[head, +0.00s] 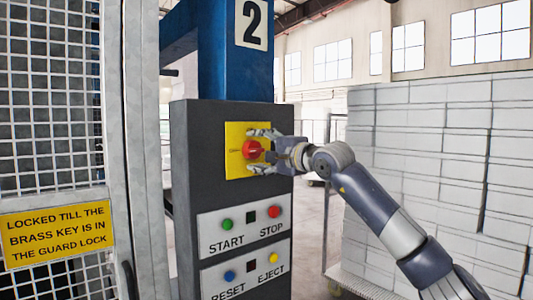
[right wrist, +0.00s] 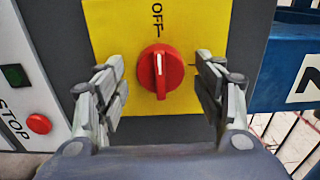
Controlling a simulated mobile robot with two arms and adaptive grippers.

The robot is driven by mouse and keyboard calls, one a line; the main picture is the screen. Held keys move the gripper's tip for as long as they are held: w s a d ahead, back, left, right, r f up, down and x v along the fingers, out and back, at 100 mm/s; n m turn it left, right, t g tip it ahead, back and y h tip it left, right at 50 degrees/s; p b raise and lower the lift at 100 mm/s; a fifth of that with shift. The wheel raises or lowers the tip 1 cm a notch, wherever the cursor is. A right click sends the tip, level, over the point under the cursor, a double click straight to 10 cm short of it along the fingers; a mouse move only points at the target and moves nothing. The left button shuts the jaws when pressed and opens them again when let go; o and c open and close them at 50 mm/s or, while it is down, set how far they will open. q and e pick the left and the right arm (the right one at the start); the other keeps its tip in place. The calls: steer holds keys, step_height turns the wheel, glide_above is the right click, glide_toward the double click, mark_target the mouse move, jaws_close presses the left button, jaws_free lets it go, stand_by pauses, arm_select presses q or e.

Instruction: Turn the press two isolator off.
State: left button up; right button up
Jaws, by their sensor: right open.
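The press two isolator is a round red knob (head: 252,149) on a yellow plate (head: 235,168), high on the dark grey control post. In the right wrist view the knob (right wrist: 161,72) has a white mark on its handle, which points up the picture toward the word OFF and its tick line. My right gripper (head: 264,150) is at the plate with its fingers spread. In the right wrist view my gripper (right wrist: 162,92) is open, one finger on each side of the knob, with yellow showing between. My left gripper is out of view.
Below the plate are a START/STOP panel (head: 243,230) and a RESET/EJECT panel (head: 240,281) with small buttons. A mesh guard (head: 50,120) with a yellow sign (head: 57,232) stands at left. Stacked pale blocks (head: 440,160) fill the right side.

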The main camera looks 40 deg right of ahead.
steer(key=s, duration=1.2)
steer(key=shift+d, duration=0.45)
steer(key=shift+w, duration=0.1)
